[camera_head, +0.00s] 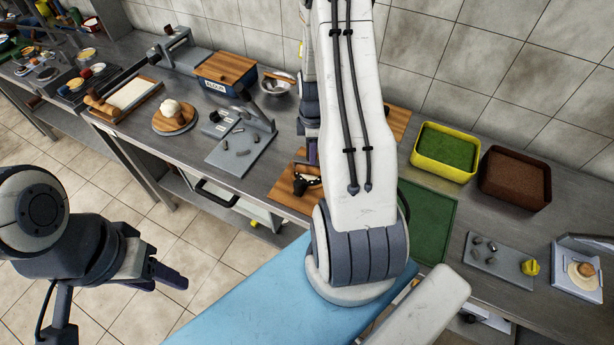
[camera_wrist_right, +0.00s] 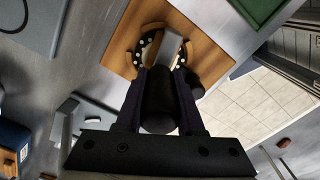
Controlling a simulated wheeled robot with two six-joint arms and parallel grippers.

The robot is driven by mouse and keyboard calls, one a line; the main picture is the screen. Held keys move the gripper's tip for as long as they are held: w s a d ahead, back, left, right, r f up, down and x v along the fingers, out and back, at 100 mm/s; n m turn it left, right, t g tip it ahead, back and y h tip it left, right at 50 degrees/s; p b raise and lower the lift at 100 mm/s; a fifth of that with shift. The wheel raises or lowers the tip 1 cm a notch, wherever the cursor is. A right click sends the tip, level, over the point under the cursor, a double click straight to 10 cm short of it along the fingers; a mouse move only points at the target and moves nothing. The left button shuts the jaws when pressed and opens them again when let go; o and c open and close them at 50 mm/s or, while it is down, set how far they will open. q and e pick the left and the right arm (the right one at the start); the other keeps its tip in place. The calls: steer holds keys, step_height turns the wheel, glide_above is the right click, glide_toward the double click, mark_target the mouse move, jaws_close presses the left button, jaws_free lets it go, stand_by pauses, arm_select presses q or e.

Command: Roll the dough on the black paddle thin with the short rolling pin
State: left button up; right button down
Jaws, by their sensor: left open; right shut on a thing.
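My right gripper (camera_wrist_right: 163,78) is shut on a thick black cylinder (camera_wrist_right: 160,102), seemingly the handle of a tool. A flat grey piece (camera_wrist_right: 168,48) shows just beyond it; I cannot tell if they are joined. Below is a dark curved thing with white dots (camera_wrist_right: 143,46) on a wooden board (camera_wrist_right: 122,52), also seen in the head view (camera_head: 290,202). My left gripper (camera_head: 166,274) is open and empty over the floor. A white dough-like lump (camera_head: 171,107) sits on a round wooden board (camera_head: 184,122). I cannot make out the black paddle or short rolling pin for sure.
A grey slab (camera_head: 234,160) with small dark pieces lies left of my right arm. A wooden tray (camera_head: 147,95) is further left. A green board (camera_head: 430,220) lies flat beside my arm.

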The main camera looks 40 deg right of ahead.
steer(key=shift+w+d+f, duration=0.1)
steer(key=shift+w+d, duration=0.25)
steer(key=shift+d, duration=0.35)
steer(key=shift+w+d+f, duration=0.1)
steer(key=shift+w+d, duration=0.2)
steer(key=shift+d, duration=0.35)
steer(key=shift+s+a, duration=0.4)
steer(key=shift+a, duration=0.35)
steer(key=shift+s+a, duration=0.35)
steer(key=shift+a, duration=0.4)
steer(key=shift+s+a+r, duration=0.15)
steer(key=shift+s+a, duration=0.1)
steer(key=shift+a, duration=0.45)
steer(key=shift+s+a+r, duration=0.1)
steer(key=shift+s+a, duration=0.1)
steer(key=shift+a, duration=0.45)
steer(key=shift+d, duration=0.1)
steer(key=shift+w+d+f, duration=0.1)
steer(key=shift+w+d, duration=0.2)
steer(key=shift+d, duration=0.4)
steer(key=shift+w+d, duration=0.3)
steer(key=shift+d, duration=0.35)
